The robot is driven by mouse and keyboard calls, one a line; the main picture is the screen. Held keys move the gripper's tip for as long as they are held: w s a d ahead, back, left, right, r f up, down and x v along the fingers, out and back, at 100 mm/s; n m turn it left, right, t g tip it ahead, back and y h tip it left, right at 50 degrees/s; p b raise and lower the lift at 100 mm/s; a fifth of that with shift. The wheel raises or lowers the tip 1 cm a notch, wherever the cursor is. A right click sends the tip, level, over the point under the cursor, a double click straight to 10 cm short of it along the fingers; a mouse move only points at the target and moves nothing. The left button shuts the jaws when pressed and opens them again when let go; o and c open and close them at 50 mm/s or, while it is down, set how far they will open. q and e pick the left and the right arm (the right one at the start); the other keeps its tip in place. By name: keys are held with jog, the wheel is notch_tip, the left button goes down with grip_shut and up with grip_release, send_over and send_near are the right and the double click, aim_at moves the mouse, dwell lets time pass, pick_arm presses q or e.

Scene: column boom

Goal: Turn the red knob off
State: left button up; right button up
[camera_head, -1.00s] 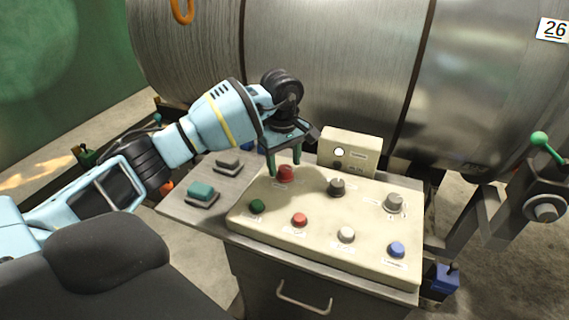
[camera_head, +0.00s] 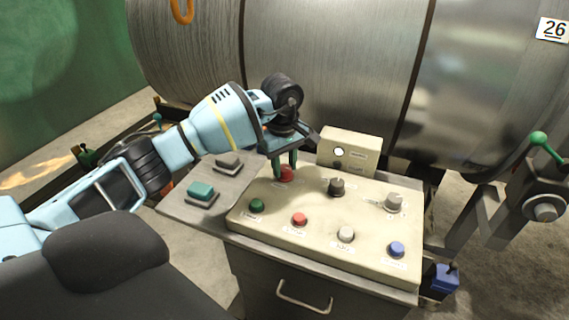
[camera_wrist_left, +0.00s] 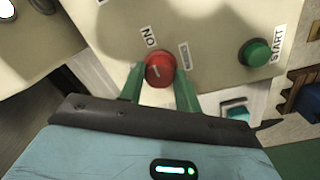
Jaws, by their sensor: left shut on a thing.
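The red knob (camera_head: 286,174) is at the back left of the cream control panel (camera_head: 318,206). My left gripper (camera_head: 286,170) comes down on it from above, with its green fingers on either side of the knob. In the left wrist view the red knob (camera_wrist_left: 160,70) sits between the two finger ends (camera_wrist_left: 158,76), and the jaws are shut on it. My right gripper is not in view.
The panel also carries a dark knob (camera_head: 336,186), a grey knob (camera_head: 394,202), and green (camera_head: 257,205), red (camera_head: 299,219), white (camera_head: 346,234) and blue (camera_head: 397,249) buttons. A small box with a lamp (camera_head: 350,150) stands behind. A large metal drum (camera_head: 310,70) is at the back.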

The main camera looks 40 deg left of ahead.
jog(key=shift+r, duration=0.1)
pick_arm(q)
jog(key=n+p, duration=0.1)
jog(key=n, duration=0.3)
jog(key=shift+r+n, duration=0.15)
jog(key=shift+n, duration=0.25)
jog(key=n+p, duration=0.2)
jog(key=n, duration=0.2)
jog(key=shift+n, duration=0.3)
jog(key=n+p, duration=0.1)
jog(key=n, duration=0.4)
jog(key=shift+d+n+y+p, duration=0.1)
jog(key=shift+n+y+p, duration=0.2)
jog(key=shift+n, duration=0.1)
jog(key=shift+n+p, duration=0.3)
jog(key=shift+n, duration=0.9)
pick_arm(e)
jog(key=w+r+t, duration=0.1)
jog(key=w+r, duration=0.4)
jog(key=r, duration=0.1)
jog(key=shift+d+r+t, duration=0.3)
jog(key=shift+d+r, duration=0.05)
pick_arm(q)
jog(key=shift+f, duration=0.2)
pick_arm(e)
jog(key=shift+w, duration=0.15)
pick_arm(q)
jog(key=o, duration=1)
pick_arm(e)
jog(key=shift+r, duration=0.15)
